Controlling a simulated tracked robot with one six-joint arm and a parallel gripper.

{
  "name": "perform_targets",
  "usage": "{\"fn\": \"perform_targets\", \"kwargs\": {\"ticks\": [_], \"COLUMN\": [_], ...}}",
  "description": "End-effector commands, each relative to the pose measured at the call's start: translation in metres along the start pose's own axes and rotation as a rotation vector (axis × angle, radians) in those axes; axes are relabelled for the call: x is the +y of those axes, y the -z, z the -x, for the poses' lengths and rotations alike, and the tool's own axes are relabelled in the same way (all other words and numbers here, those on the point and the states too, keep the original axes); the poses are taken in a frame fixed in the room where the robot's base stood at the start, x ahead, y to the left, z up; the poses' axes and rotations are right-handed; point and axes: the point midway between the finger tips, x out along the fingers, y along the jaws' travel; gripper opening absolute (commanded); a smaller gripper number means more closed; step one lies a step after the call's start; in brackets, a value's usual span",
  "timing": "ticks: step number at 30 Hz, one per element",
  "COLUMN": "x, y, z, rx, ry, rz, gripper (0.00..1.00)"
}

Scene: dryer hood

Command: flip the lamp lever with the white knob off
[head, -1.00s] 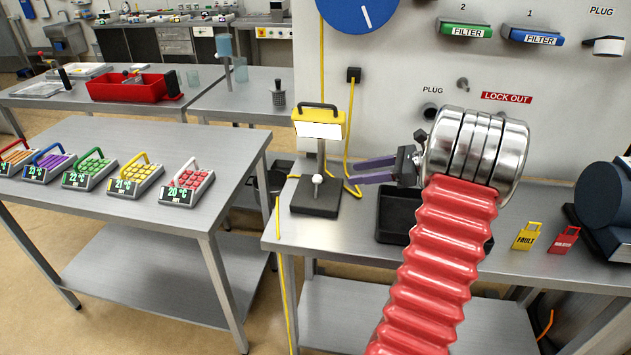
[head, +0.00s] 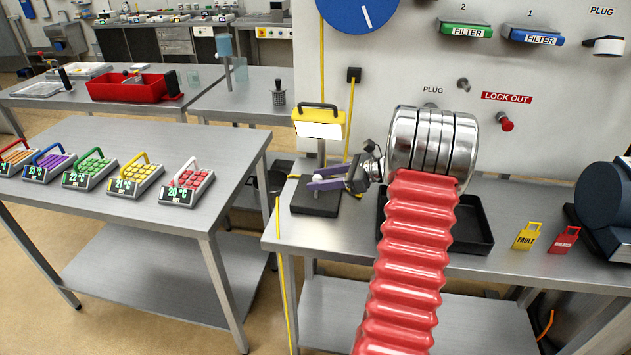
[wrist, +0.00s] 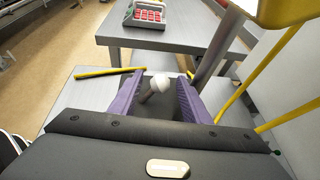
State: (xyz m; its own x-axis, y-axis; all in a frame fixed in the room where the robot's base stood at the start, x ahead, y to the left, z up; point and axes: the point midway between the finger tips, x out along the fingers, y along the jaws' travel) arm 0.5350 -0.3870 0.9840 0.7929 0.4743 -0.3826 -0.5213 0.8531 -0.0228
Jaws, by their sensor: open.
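The lamp (head: 319,122) stands at the left end of the right-hand bench, with a yellow head, a white panel and a grey post on a black base (head: 302,206). Its lever with the white knob (wrist: 160,83) shows in the wrist view, tilted up to the right. My gripper (head: 312,182) is open at the lamp base. In the wrist view its purple fingers (wrist: 155,98) stand on both sides of the knob, with gaps that look clear. In the head view the fingers largely hide the knob. The lamp post (wrist: 215,60) is just right of the right finger.
A black tray (head: 470,245) lies on the bench under my arm. Yellow cable (wrist: 240,100) runs beside the lamp. Yellow and red tags (head: 528,236) lie at the right. Another table (head: 130,215) with several keypad devices stands left, across a gap.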

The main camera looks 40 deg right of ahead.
Motion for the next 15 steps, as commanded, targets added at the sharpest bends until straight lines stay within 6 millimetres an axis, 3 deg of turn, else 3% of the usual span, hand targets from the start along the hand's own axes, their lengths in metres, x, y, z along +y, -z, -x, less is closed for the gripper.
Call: {"fn": "perform_targets", "kwargs": {"ticks": [4, 13, 15], "x": [0.0002, -0.0001, -0.0001], "y": [0.0000, 0.0001, 0.0001], "z": [-0.0102, -0.0117, -0.0116], "rx": [0.001, 0.001, 0.001], "ry": [0.000, 0.001, 0.001], "rz": [0.000, 0.000, 0.000], "gripper": [0.43, 0.43, 0.39]}}
